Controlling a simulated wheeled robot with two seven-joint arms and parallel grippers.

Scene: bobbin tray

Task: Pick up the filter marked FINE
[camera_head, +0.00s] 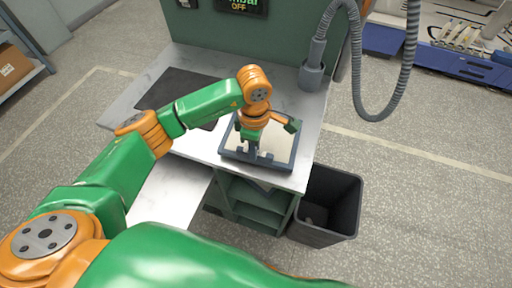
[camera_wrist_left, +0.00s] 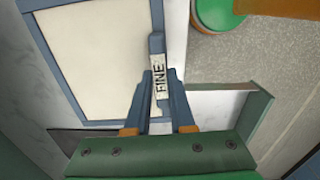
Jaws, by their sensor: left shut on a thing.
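The filter marked FINE is a flat cream panel in a blue-grey frame (camera_head: 284,158), at the front right corner of the workbench. In the left wrist view its cream face (camera_wrist_left: 95,50) fills the upper left, and a blue-grey grip bar with a white FINE label (camera_wrist_left: 160,82) runs along its edge. My left gripper (camera_head: 251,150) is over the filter's near part. In the wrist view its two blue fingers (camera_wrist_left: 161,90) are shut on the labelled bar, one on each side. I cannot tell whether the filter touches the bench. My right gripper is not in view.
The light workbench (camera_head: 215,148) carries a dark mat (camera_head: 185,92) to the left of the filter. A dark bin (camera_head: 335,200) stands on the floor beside the bench. A grey hose (camera_head: 357,75) hangs at the back right. Green shelves (camera_head: 250,205) are below the bench top.

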